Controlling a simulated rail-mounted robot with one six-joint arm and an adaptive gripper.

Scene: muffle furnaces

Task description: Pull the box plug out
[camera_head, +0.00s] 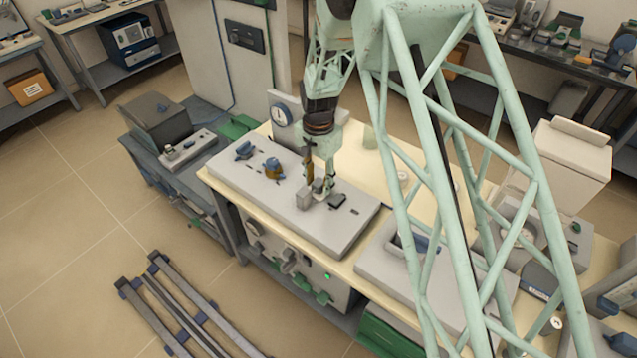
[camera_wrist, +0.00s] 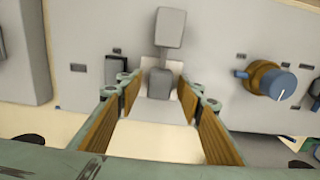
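A grey box-shaped plug (camera_wrist: 160,83) stands on the light grey panel (camera_wrist: 225,30) in the wrist view, with a pale plate around its base. A second grey block (camera_wrist: 170,28) sits directly above it in the picture; I cannot tell whether the two are one piece. My gripper (camera_wrist: 158,84) is open, one finger on each side of the lower block, with narrow gaps visible. In the head view my gripper (camera_head: 318,190) is low over the panel unit (camera_head: 240,182), close beside a small grey block (camera_head: 304,200). The fingers partly hide that spot.
An orange knob with a blue pointer (camera_wrist: 268,80) is right of the gripper in the wrist view. A dark switch (camera_wrist: 115,68) sits close to the left finger.

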